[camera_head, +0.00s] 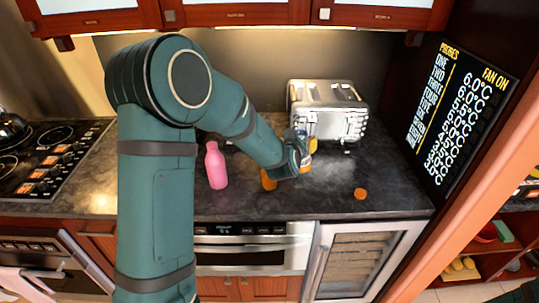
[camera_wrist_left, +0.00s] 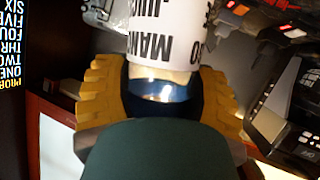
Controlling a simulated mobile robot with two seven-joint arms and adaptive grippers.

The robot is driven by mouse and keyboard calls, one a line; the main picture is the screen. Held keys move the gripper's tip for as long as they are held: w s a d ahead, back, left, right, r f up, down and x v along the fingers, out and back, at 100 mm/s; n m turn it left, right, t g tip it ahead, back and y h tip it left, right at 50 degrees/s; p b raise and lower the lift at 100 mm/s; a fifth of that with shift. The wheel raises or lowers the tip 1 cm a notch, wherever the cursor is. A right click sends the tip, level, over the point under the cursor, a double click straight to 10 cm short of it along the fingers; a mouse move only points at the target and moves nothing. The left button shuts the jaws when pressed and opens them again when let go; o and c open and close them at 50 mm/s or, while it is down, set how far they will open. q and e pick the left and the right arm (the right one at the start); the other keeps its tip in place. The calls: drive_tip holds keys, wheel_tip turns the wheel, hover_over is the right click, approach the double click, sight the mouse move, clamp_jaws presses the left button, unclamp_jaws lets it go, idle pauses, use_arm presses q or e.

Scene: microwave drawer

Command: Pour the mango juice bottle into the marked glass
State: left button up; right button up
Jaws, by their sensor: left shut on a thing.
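My left gripper (camera_head: 301,156) is over the dark counter, in front of the toaster. In the left wrist view the gripper (camera_wrist_left: 157,88) is shut on the mango juice bottle (camera_wrist_left: 165,35), whose white label carries black lettering. In the head view the bottle is mostly hidden by my gripper. No marking on a glass is readable.
A pink bottle (camera_head: 216,166) stands left of my forearm. A silver toaster (camera_head: 326,108) stands behind the gripper. A small orange disc (camera_head: 361,193) lies on the counter (camera_head: 395,185), with bare room around it. A stove (camera_head: 45,155) is at far left.

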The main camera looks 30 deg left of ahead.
sight(299, 128)
use_arm(q)
drive_tip(key=shift+m, duration=0.4)
drive_tip(key=shift+a+r+p, duration=0.15)
drive_tip(key=shift+r+p, duration=1.85)
drive_tip(key=shift+r, duration=0.7)
use_arm(e)
wheel_tip(299, 128, up, 5)
drive_tip(key=shift+s+r, duration=0.1)
use_arm(q)
drive_tip(key=shift+f, duration=0.1)
